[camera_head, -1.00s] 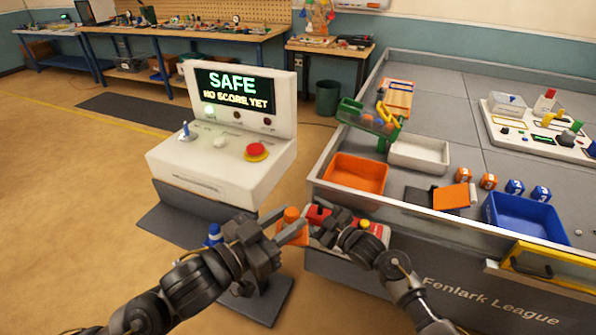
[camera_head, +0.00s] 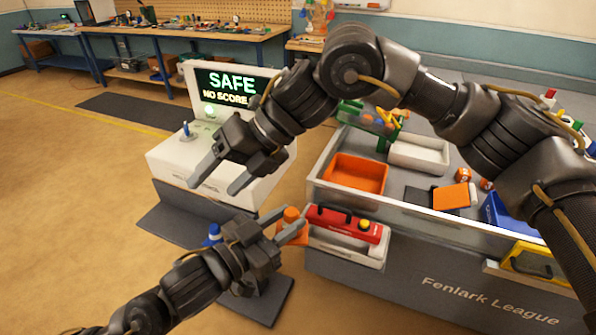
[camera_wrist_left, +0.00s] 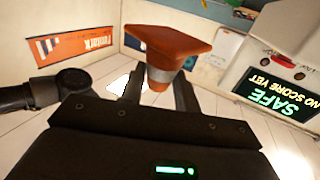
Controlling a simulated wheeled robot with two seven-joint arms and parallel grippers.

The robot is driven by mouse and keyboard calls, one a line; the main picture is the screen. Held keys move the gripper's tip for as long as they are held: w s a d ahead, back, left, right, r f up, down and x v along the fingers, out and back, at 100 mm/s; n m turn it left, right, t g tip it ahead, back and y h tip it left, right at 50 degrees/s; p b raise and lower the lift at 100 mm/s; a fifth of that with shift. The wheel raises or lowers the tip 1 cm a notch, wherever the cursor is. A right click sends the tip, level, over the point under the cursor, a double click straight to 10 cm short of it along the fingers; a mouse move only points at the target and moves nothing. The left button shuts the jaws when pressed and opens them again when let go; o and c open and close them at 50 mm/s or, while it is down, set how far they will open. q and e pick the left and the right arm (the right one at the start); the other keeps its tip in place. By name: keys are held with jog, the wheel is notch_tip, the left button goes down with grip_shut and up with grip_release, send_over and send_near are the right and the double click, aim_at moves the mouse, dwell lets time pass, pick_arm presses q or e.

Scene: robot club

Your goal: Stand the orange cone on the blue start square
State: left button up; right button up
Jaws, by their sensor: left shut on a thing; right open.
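The orange cone (camera_head: 289,238) is held between the fingers of my left gripper (camera_head: 288,226), in front of the table's left corner. In the left wrist view the cone (camera_wrist_left: 168,45) shows its wide square base, a pale band and its narrower part between the two fingers. My right gripper (camera_head: 217,185) is open and empty, in front of the white scoring console. I cannot make out a blue start square in these views.
A white tray (camera_head: 346,244) with a red toolbox-like object (camera_head: 343,222) sits at the table's front, close right of the cone. An orange bin (camera_head: 355,173) and white bin (camera_head: 418,155) are on the walled table. The console (camera_head: 215,190) stands left. My right arm covers much of the table.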

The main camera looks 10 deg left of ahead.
jog(key=d+n+t+h, duration=0.1)
jog(key=d+t+h, duration=0.1)
jog(key=d+h, duration=0.25)
jog(key=t+h, duration=0.2)
jog(key=h, duration=0.1)
send_near(293, 212)
jog(key=shift+n, duration=0.4)
jog(key=f, duration=0.4)
jog(key=a+f, duration=0.1)
jog(key=f, duration=0.6)
jog(key=shift+w+a+f, duration=0.15)
jog(key=shift+w+f, duration=0.15)
jog(key=shift+w, duration=0.1)
jog(key=c, duration=0.9)
pick_arm(q)
jog(key=o, duration=0.5)
pick_arm(e)
jog(key=shift+c, duration=1.1)
pick_arm(q)
jog(key=o, duration=0.6)
jog(key=shift+s, duration=0.1)
